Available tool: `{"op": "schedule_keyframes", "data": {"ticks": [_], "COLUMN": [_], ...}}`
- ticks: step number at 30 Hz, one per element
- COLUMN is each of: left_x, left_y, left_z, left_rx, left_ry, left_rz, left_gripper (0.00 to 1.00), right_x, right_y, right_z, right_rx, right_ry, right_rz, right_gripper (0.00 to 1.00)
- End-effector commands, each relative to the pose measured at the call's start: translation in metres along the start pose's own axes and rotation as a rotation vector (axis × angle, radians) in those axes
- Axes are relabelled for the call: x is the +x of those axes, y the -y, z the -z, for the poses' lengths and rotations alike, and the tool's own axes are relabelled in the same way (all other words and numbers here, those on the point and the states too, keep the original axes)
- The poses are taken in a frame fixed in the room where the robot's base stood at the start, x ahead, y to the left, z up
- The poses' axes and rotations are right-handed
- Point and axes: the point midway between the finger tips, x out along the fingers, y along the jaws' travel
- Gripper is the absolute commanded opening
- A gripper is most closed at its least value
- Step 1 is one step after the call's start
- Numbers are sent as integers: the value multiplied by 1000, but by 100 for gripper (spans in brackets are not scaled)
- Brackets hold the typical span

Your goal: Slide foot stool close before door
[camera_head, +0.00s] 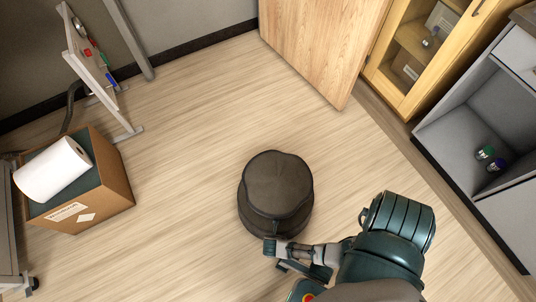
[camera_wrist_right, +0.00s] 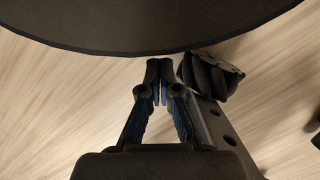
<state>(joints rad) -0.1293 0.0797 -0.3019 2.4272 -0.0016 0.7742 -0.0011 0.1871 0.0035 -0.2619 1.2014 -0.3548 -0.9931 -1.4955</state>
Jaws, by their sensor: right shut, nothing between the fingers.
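The foot stool (camera_head: 277,185) is a round dark brown stool standing upright on the wooden floor, in the middle of the head view. Its dark edge (camera_wrist_right: 150,25) fills the top of the right wrist view. The wooden door (camera_head: 322,45) stands at the top of the head view, with clear floor between it and the stool. My right gripper (camera_head: 272,250) is at the stool's near side, low and very close to it; whether it touches I cannot tell. In the right wrist view its fingers (camera_wrist_right: 160,72) are together with nothing between them. My left gripper is not in view.
A cardboard box (camera_head: 112,185) with a white paper roll (camera_head: 52,170) stands at left, near a white-framed board (camera_head: 95,65). A glass-fronted wooden cabinet (camera_head: 400,75) and a grey shelf unit (camera_head: 470,110) line the right. The floor between stool and door is free.

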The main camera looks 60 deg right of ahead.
Motion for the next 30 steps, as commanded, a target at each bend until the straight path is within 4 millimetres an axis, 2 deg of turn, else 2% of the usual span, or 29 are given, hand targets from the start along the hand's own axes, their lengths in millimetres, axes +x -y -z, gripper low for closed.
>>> {"op": "schedule_keyframes", "data": {"ticks": [13, 15, 17, 21, 30], "left_x": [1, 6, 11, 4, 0], "left_y": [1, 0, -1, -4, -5], "left_z": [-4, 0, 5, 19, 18], "left_rx": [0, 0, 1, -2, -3], "left_ry": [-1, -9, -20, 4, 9], "left_rz": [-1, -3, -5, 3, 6], "left_gripper": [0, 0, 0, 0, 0], "right_x": [1, 1, 2, 10, 36], "right_y": [0, -2, -3, -4, 0], "right_z": [-7, -13, -24, -67, -145], "right_rx": [0, -1, -3, 0, 1], "right_ry": [0, 2, 6, 17, 11], "right_rz": [0, -2, -3, -4, 2], "right_gripper": [0, 0, 0, 0, 0]}}
